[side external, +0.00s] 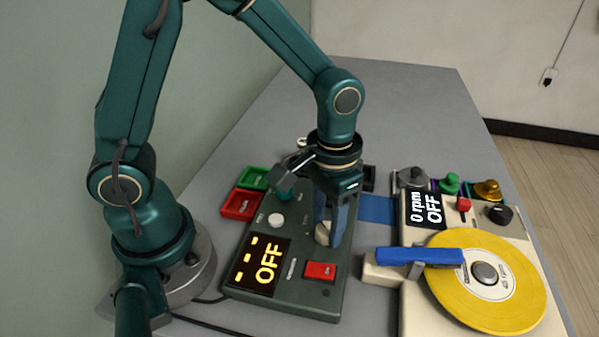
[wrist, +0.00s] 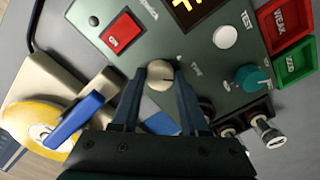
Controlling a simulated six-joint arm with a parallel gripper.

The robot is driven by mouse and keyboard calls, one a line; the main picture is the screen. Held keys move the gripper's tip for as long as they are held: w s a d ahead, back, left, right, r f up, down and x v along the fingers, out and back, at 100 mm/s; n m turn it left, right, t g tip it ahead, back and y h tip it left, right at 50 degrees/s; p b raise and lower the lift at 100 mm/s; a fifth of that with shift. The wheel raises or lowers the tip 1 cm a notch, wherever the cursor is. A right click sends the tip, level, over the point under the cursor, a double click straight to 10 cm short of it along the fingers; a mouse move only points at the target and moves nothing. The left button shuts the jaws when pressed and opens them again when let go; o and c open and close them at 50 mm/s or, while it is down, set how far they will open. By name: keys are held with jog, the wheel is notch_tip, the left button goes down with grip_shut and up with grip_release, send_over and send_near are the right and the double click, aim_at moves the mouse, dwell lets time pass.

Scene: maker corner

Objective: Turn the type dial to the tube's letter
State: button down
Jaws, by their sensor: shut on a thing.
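My gripper (wrist: 160,82) points down over the dark green tester (side external: 300,301), its blue-grey fingers shut on a cream dial (wrist: 160,72). In the side view the dial (side external: 322,233) shows beside the fingers, partly hidden. A dark pointer mark shows on the dial. The small lettering around it is too blurred to read. The tester's display (side external: 259,265) shows OFF and several yellow dashes. A teal knob (wrist: 251,78), a white TEST button (wrist: 226,36) and a red switch (wrist: 123,31) are also on the panel. I cannot read a letter on any tube.
A red WEAK tray (wrist: 284,22) and a green tray (wrist: 293,65) lie beside the tester. A turntable (side external: 412,310) with a yellow record (side external: 495,300), blue arm (side external: 418,256) and "0 rpm OFF" display (side external: 427,210) stands right. Knobbed items (side external: 449,183) line its back. The far table is clear.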

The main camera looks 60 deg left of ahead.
aim_at(327, 228)
jog(key=shift+m, duration=1.3)
jog(key=shift+c, duration=2.1)
grip_release()
jog(key=shift+r, duration=2.55)
